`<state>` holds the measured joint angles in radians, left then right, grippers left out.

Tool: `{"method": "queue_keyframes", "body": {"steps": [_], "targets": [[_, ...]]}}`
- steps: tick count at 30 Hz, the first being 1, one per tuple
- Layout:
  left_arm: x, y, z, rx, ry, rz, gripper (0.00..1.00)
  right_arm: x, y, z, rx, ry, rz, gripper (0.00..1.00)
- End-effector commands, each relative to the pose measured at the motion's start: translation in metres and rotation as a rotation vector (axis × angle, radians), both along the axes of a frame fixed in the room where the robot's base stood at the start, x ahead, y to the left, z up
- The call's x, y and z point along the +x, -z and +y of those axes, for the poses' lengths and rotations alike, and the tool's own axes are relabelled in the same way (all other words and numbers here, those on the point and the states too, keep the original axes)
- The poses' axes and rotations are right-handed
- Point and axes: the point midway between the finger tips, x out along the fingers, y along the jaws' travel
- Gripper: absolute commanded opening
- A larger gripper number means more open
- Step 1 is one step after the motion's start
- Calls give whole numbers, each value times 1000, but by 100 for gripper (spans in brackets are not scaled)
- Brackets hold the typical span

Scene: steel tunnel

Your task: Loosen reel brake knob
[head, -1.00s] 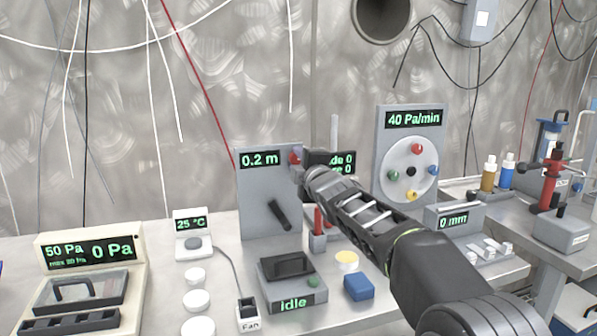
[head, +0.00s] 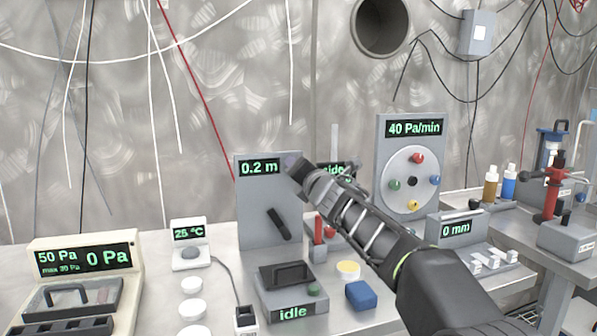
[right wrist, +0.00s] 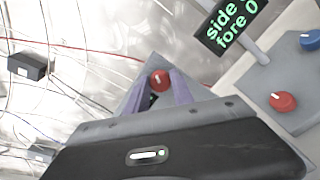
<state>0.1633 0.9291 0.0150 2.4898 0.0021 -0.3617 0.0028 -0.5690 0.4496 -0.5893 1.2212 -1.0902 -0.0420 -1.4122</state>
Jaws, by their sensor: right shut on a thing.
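The red knob (right wrist: 159,79) with a white mark sits on the upright grey panel (head: 262,205) that shows "0.2 m". My right gripper (head: 290,162) is at the panel's upper right corner and hides the knob in the head view. In the right wrist view, its two purple fingers (right wrist: 160,92) stand either side of the red knob and are shut on it. A black crank-like handle (head: 278,223) is on the same panel, below. My left gripper is not in view.
A "side/fore" display (head: 337,170) stands close behind my right gripper. A panel reading "40 Pa/min" (head: 414,128) with coloured knobs is to the right. A black-handled box marked "idle" (head: 293,312), a blue block (head: 360,295) and a yellow-topped round thing (head: 348,269) lie in front.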

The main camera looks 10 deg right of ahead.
Motion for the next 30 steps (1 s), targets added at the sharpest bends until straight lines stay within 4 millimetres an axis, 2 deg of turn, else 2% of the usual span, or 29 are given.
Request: {"method": "queue_keyframes", "body": {"steps": [15, 21, 30], "targets": [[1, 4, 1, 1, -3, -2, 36, 0, 2, 1, -438, -1, -25, 0], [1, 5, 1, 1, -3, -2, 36, 0, 2, 1, -527, -1, -31, 0], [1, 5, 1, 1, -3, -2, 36, 0, 2, 1, -566, -2, -33, 0]]}}
